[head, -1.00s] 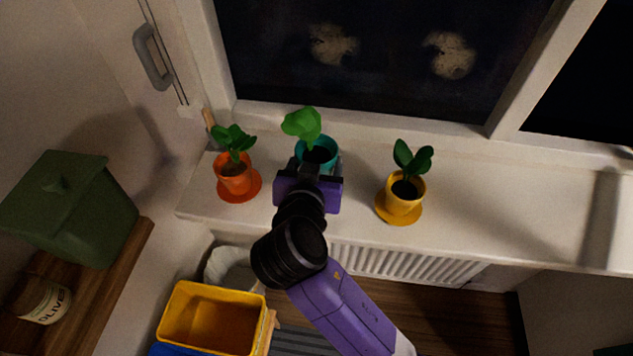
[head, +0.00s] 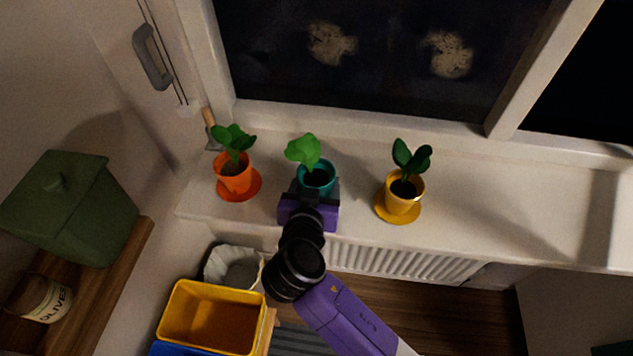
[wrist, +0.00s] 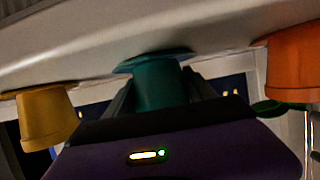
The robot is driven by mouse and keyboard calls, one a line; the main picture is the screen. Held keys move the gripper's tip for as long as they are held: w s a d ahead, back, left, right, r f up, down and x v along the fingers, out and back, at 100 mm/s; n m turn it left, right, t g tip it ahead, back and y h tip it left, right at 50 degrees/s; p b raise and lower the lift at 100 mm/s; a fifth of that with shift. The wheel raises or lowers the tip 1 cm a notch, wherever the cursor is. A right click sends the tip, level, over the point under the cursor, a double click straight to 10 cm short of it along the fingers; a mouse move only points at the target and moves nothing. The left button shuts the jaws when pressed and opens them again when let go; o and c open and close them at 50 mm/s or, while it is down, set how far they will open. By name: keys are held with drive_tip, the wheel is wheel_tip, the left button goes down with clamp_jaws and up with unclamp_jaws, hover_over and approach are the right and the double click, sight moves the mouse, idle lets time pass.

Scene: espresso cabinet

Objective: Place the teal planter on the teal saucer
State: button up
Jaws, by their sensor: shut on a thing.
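The teal planter (head: 314,180) with its green plant (head: 303,150) is upright above the sill, between the orange and yellow planters. My gripper (head: 317,190) is shut on it from the front, the fingers on either side. In the wrist view, which is upside down, the teal planter (wrist: 160,88) is between the dark fingers (wrist: 162,95). The teal saucer (wrist: 140,63) shows against the sill at the planter's base. The planter looks to be over it and touching or very close; I cannot tell which. The saucer is hidden in the head view.
An orange planter (head: 233,178) on an orange saucer (head: 254,190) stands left; a yellow planter (head: 402,197) on a yellow saucer (head: 384,211) stands right. A small trowel (head: 209,122) leans behind left. The window is behind. The sill (head: 510,215) is free at right.

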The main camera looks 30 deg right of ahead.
drive_tip(key=o, duration=1.9)
drive_tip(key=shift+f, duration=0.1)
drive_tip(key=shift+c, duration=0.2)
drive_tip(key=shift+r, duration=0.2)
drive_tip(key=b+v, duration=0.1)
drive_tip(key=v, duration=1.1)
